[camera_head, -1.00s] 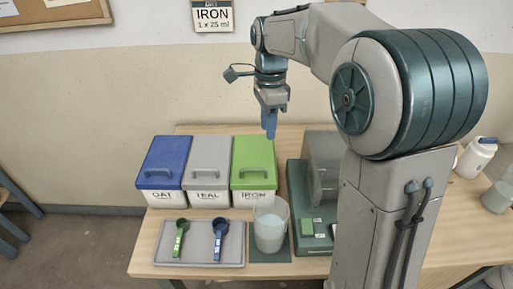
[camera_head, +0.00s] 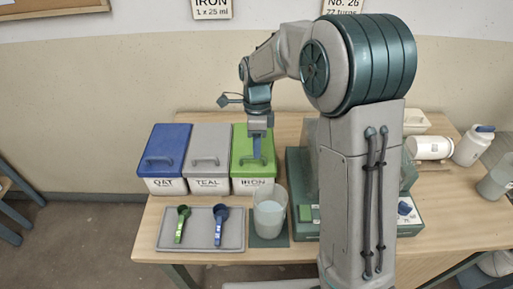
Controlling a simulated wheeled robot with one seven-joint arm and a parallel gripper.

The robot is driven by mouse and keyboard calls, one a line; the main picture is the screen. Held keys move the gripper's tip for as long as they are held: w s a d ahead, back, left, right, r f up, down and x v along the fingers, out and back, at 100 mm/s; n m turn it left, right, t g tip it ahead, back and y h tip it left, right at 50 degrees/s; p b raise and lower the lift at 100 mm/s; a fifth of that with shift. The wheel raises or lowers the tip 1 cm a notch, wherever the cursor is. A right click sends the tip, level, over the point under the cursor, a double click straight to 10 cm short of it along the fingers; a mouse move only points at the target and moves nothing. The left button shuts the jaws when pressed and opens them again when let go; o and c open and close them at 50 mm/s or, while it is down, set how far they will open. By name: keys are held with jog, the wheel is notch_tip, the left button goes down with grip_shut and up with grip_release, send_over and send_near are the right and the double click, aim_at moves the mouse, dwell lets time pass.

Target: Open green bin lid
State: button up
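The green bin lid (camera_head: 243,141) is closed on a white bin labelled IRON (camera_head: 252,184), the rightmost of three bins in a row. Its green handle lies on the front part of the lid. My gripper (camera_head: 257,158) points down over the front of this lid, at or just above the handle. The blue fingers overlap the handle in the picture, so I cannot tell whether they touch it. I see the fingers nearly edge-on, and the gap between them does not show.
Blue-lidded (camera_head: 164,143) and grey-lidded (camera_head: 208,143) bins stand to the left. A tray (camera_head: 168,240) holds a green scoop (camera_head: 181,224) and a blue scoop (camera_head: 220,226). A beaker (camera_head: 269,212) of pale liquid stands close in front of the IRON bin. A dark green machine (camera_head: 300,170) stands to the right.

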jog(key=shift+s+f, duration=0.2)
jog(key=shift+f, duration=0.75)
jog(key=shift+c, duration=0.3)
